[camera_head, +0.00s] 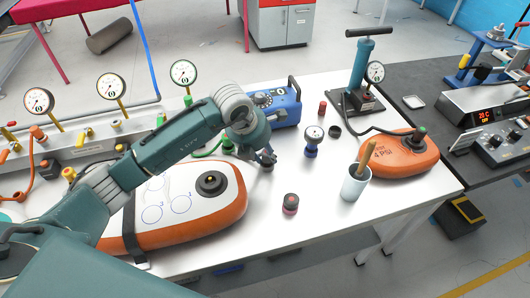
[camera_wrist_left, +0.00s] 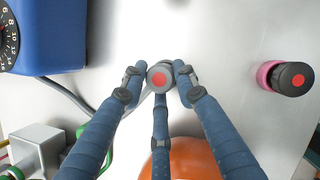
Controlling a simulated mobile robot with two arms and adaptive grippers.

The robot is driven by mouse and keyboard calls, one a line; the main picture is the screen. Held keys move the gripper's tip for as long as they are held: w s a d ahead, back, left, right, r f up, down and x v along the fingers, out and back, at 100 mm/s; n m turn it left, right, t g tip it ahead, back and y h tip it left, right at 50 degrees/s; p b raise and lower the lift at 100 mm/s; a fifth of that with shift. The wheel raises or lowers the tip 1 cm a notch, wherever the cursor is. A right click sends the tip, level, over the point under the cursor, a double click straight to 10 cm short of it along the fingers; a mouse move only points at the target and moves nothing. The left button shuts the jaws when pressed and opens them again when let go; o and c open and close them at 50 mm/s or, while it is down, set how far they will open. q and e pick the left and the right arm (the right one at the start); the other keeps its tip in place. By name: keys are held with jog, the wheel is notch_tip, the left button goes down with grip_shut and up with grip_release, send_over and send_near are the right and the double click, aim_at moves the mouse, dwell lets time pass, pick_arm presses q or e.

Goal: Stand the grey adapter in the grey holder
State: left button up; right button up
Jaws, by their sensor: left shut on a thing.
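My left gripper (camera_head: 266,158) is over the white table, left of the pressure gauge on the blue base. In the left wrist view its three blue fingers (camera_wrist_left: 160,82) are closed around the grey adapter (camera_wrist_left: 159,77), whose round end with a red centre faces the camera. In the head view only a small dark part of the adapter (camera_head: 267,167) shows below the fingers. I cannot tell whether it touches the table. A low dark grey ring (camera_head: 335,131), apparently the grey holder, sits empty to the right, behind the gauge. My right gripper is not in view.
A dark-capped piece in a pink holder (camera_head: 290,204) stands at the front. The gauge on a blue base (camera_head: 312,148), a red cylinder (camera_head: 322,107), a white cup (camera_head: 354,184) and a blue box (camera_head: 275,105) stand around. An orange-edged board (camera_head: 225,205) lies left.

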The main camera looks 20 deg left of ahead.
pick_arm(q)
jog(key=shift+f, duration=0.1)
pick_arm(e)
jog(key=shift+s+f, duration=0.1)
pick_arm(q)
jog(key=o, duration=0.6)
jog(key=shift+f, duration=0.1)
jog(key=o, duration=0.5)
jog(key=shift+c, duration=0.2)
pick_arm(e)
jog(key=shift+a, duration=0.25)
pick_arm(q)
jog(key=shift+r, duration=0.2)
jog(key=b+v, duration=0.1)
jog(key=v, duration=1.1)
jog(key=shift+b, duration=0.35)
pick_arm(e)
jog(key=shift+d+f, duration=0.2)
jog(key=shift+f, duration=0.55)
